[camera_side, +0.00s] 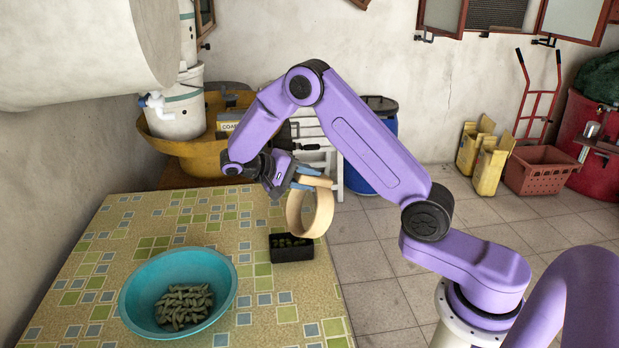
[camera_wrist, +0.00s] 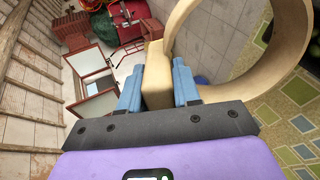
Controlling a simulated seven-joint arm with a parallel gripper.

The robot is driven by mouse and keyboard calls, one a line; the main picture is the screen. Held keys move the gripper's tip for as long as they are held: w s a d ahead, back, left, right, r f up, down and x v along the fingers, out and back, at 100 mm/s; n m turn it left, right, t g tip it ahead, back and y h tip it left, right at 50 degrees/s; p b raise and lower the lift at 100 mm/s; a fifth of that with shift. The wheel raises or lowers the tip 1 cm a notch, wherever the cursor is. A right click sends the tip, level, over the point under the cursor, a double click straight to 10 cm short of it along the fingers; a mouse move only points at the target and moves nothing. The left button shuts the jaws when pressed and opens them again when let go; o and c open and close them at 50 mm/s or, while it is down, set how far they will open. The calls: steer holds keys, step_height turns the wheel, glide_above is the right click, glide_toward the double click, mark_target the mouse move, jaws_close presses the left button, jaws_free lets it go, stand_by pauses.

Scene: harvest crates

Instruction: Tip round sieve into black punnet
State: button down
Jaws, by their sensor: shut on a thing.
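The round sieve (camera_side: 325,214) has a pale wooden rim and a block handle. It is turned up on its edge above the right end of the table. My gripper (camera_side: 308,181) is shut on the handle (camera_wrist: 157,78), which sits between the blue fingers in the wrist view. The rim also shows in the wrist view (camera_wrist: 294,62), at the upper right, with no contents visible inside it. The black punnet (camera_side: 292,255) stands on the table just below and left of the rim, with some green pods in it. I cannot tell whether rim and punnet touch.
A teal bowl (camera_side: 227,293) with many green pods stands at the table's front left. The patterned tablecloth (camera_side: 112,225) is clear behind the bowl. A yellow basin (camera_side: 188,151) with white buckets stands beyond the table.

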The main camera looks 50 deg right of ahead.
stand_by(0.5)
steer(key=shift+r, duration=2.5)
steer(key=shift+w+d+r+n+t+h, duration=0.2)
steer(key=shift+w+d+n+t, duration=0.1)
steer(key=shift+n+t, duration=0.3)
steer(key=shift+w+d+r+n+t+h, duration=0.2)
steer(key=shift+w+n+t, duration=0.1)
steer(key=shift+n+t, duration=0.25)
steer(key=s+a+r+n+t+y, duration=0.1)
steer(key=a+n+t+y, duration=0.7)
steer(key=n+t, duration=0.8)
steer(key=shift+s+a+n, duration=0.85)
steer(key=shift+a+n, duration=0.2)
steer(key=shift+a, duration=0.05)
steer(key=shift+r, duration=0.1)
